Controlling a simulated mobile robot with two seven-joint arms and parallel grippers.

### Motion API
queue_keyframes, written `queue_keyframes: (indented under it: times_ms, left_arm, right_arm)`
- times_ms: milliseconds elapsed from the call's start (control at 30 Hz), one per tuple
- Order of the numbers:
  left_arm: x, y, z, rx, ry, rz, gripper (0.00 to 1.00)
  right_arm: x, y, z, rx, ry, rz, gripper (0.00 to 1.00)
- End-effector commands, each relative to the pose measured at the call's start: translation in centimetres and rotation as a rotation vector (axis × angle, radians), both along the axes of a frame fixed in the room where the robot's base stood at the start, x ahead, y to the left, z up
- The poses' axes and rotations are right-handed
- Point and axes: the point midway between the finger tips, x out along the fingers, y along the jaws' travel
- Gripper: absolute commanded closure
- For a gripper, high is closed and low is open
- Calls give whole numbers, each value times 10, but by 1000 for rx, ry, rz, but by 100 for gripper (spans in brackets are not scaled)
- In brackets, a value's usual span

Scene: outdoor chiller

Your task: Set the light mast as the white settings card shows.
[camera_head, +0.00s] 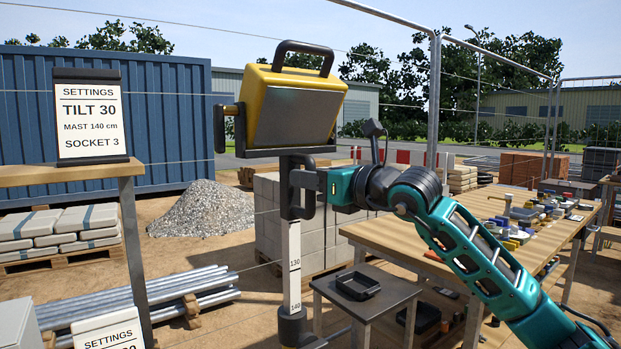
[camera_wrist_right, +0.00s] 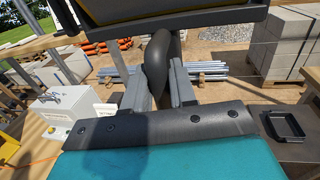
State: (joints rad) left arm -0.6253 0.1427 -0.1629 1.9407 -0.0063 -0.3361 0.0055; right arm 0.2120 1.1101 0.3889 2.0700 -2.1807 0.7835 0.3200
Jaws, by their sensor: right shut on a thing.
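The white settings card (camera_head: 90,120) at the upper left reads TILT 30, MAST 140 cm, SOCKET 3. The light mast (camera_head: 294,250) stands upright in the middle, with a yellow lamp head (camera_head: 300,105) on top. A black lever (camera_head: 219,128) sticks out at the lamp's left. The mast's white scale shows 130, and 140 just above the black collar (camera_head: 292,325). My right gripper (camera_head: 305,182) is shut on the black mast handle (camera_head: 290,200), which also shows between the fingers in the wrist view (camera_wrist_right: 157,65). The lamp's exact tilt cannot be read. My left gripper is out of view.
A second settings card (camera_head: 110,332) is cut off at the lower left. A small grey table (camera_head: 395,293) with a black tray (camera_head: 357,287) stands right of the mast. A wooden workbench (camera_head: 440,245) with small items lies behind my right arm. Steel pipes (camera_head: 160,295) lie left.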

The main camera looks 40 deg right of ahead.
Motion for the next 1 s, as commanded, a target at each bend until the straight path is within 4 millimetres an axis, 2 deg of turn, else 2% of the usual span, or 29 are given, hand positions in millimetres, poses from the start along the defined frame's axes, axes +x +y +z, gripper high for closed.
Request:
queue_keyframes:
  times_ms: [267,467,733,800,1000]
  left_arm:
    - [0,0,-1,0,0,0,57]
    - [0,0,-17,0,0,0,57]
    - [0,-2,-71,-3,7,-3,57]
    - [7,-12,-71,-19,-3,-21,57]
    - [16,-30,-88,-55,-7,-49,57]
  right_arm:
    - [0,1,-2,1,1,2,100]
    - [0,1,-17,1,2,2,100]
    - [0,1,-70,3,3,2,100]
    - [0,1,-87,2,3,3,100]
    - [0,1,-133,3,5,3,100]
